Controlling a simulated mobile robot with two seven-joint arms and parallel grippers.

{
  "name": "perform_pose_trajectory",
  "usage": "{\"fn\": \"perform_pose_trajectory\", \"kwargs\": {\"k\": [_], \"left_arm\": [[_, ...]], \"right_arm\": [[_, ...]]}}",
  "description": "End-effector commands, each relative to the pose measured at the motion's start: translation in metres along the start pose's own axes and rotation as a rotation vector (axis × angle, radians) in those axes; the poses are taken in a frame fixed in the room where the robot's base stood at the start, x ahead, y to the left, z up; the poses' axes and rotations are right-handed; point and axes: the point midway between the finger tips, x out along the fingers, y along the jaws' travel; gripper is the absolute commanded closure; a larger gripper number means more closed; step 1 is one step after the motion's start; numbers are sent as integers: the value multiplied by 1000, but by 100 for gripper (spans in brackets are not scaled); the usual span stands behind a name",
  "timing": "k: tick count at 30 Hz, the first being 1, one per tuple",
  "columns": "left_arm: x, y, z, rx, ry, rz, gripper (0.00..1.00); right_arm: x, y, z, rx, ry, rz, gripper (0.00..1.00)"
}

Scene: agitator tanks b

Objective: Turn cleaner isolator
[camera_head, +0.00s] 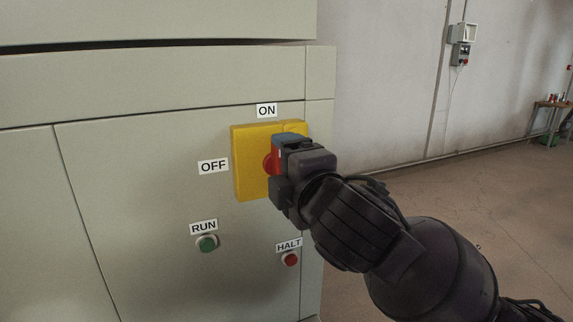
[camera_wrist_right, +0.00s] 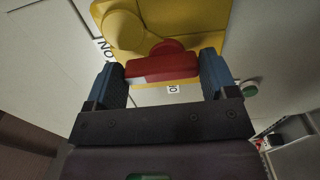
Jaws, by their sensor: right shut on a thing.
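The cleaner isolator is a yellow box (camera_head: 252,184) on the front of a pale cabinet, with an ON label (camera_head: 266,110) above it and an OFF label (camera_head: 213,167) to its left. Its red handle (camera_head: 269,163) is mostly hidden behind my right gripper (camera_head: 284,165) in the head view. In the right wrist view the red handle (camera_wrist_right: 165,67) lies crosswise between the two blue fingers of my right gripper (camera_wrist_right: 163,75), which is shut on it. The yellow box (camera_wrist_right: 190,15) is behind it. My left gripper is not in view.
A green RUN button (camera_head: 207,244) and a red HALT button (camera_head: 290,259) sit on the cabinet (camera_head: 150,180) below the isolator. Open floor (camera_head: 480,200) lies to the right. A wall-mounted box (camera_head: 461,45) and a small table (camera_head: 550,105) are far off.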

Motion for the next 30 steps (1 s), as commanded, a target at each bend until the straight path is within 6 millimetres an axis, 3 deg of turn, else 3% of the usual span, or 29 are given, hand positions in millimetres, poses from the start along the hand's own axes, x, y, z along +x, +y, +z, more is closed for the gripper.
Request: {"fn": "perform_pose_trajectory", "kwargs": {"k": [17, 18, 22, 30], "left_arm": [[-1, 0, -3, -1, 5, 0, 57], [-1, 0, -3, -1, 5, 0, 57], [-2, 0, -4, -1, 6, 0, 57], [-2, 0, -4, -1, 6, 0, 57]], "right_arm": [[0, 1, 1, 38, -1, 3, 45], [0, 1, 1, 38, -1, 3, 20], [0, 1, 0, 37, -1, 3, 0], [0, 0, 0, 35, 0, 1, 0]]}}
